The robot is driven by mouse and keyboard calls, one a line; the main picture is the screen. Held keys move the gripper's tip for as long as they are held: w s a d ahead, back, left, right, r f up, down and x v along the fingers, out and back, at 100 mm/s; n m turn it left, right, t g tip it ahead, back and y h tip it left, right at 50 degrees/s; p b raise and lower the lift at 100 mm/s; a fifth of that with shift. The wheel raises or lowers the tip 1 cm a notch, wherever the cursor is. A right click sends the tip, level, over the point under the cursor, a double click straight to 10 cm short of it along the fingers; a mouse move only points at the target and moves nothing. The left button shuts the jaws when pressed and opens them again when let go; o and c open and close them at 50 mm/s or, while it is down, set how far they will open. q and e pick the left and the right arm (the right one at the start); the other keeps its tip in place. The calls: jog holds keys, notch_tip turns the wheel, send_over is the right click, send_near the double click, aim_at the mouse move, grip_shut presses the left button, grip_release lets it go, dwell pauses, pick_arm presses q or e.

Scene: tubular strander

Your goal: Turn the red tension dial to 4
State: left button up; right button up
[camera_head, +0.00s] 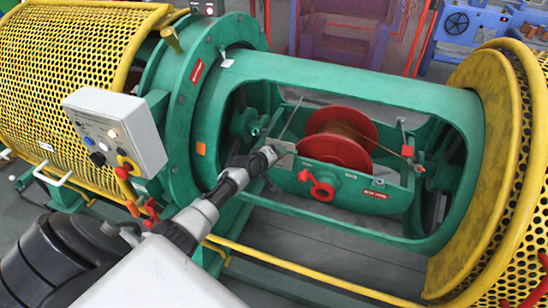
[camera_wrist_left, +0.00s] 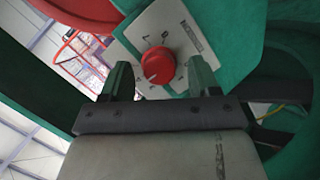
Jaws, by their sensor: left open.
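The red tension dial (camera_wrist_left: 158,65) is a round red knob on a pale plate (camera_wrist_left: 184,22) with dark numerals around it. A white mark on the knob points to the lower left in the wrist view. I cannot read which numeral it meets. My left gripper (camera_wrist_left: 160,76) is open, with one finger on each side of the knob in the picture and a gap on both sides. I cannot tell whether the tips reach the knob's depth. In the head view the left gripper (camera_head: 272,153) is at the left end of the cradle, and the knob cannot be made out.
A red spool (camera_head: 338,140) sits in the green cradle inside the green tube frame (camera_head: 345,82). A red handle (camera_head: 318,186) sticks out of the cradle's front. A control box (camera_head: 117,130) and yellow perforated guard (camera_head: 70,45) stand left; another yellow guard (camera_head: 490,150) stands right.

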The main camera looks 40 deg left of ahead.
pick_arm(q)
jog(key=shift+r, duration=0.1)
jog(key=p+v, duration=0.2)
jog(key=v, duration=0.8)
jog(key=shift+s, duration=0.35)
jog(key=shift+r, duration=0.1)
jog(key=s+d+f+m+g, duration=0.3)
jog(key=s+f, duration=0.5)
jog(key=f, duration=0.5)
jog(key=s+d+f+m+g, duration=0.35)
jog(key=s+f, duration=0.55)
jog(key=f, duration=0.5)
jog(key=s+d+f+m+g, duration=0.1)
jog(key=s+d+f+m, duration=0.2)
jog(key=s, duration=0.6)
jog(key=s+d+f+m+g, duration=0.2)
jog(key=s+d+f, duration=0.2)
jog(key=s, duration=0.6)
jog(key=s+d+f+m+g, duration=0.2)
jog(key=s+f, duration=0.4)
jog(key=s, duration=0.3)
jog(key=d+m, duration=0.1)
jog(key=d, duration=0.1)
jog(key=shift+s+d+m, duration=0.25)
jog(key=shift+d+m, duration=0.1)
